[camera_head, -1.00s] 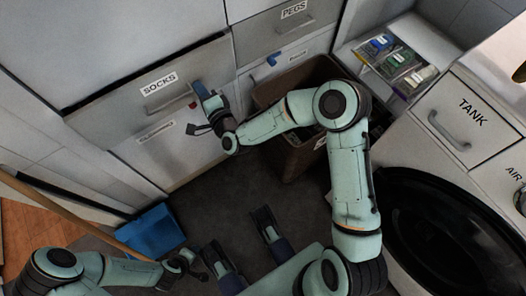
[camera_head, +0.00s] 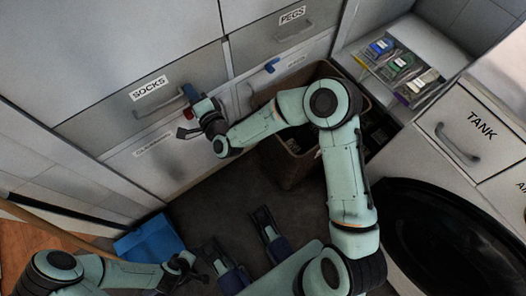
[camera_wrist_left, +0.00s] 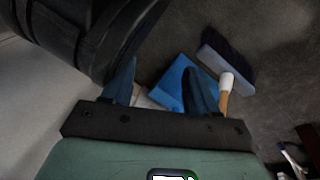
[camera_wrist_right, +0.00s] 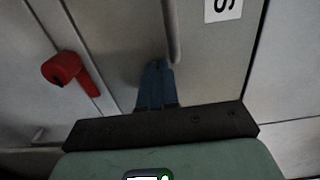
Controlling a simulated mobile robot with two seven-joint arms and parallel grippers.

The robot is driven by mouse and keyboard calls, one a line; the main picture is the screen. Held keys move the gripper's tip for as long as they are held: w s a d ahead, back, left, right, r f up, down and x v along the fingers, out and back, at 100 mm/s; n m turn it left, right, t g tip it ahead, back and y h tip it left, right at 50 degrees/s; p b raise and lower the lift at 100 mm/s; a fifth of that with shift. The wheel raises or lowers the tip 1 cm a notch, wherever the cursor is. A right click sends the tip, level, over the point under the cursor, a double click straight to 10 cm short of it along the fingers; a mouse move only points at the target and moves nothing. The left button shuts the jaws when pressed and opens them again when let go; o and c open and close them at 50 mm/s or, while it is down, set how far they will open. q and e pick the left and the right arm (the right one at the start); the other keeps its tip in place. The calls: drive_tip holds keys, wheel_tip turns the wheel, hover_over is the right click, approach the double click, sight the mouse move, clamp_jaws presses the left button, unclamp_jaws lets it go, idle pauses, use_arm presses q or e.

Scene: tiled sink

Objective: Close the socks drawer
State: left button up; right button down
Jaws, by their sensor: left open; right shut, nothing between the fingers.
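The socks drawer (camera_head: 112,102) has a grey front, a SOCKS label and a grey bar handle. Its front looks roughly flush with the cabinet, though a small gap cannot be ruled out. My right gripper (camera_head: 191,94) is at the right end of that handle. In the right wrist view its blue fingers (camera_wrist_right: 155,80) are together and empty, pointing at the drawer front beside the handle bar (camera_wrist_right: 172,30); contact is unclear. My left gripper (camera_head: 188,268) is low over the floor; its fingers (camera_wrist_left: 160,88) are spread and empty in the left wrist view.
A lower drawer has a red handle (camera_wrist_right: 65,70). The PEGS drawer (camera_head: 265,42) is to the right, with a blue-handled drawer below. A brown bin (camera_head: 290,165) stands by my right arm. A blue dustpan (camera_head: 150,240) and a brush (camera_wrist_left: 228,55) are on the floor.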

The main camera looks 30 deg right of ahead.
drive_tip(key=shift+w+a+r, duration=0.1)
drive_tip(key=shift+w+r, duration=0.05)
drive_tip(key=shift+r, duration=0.2)
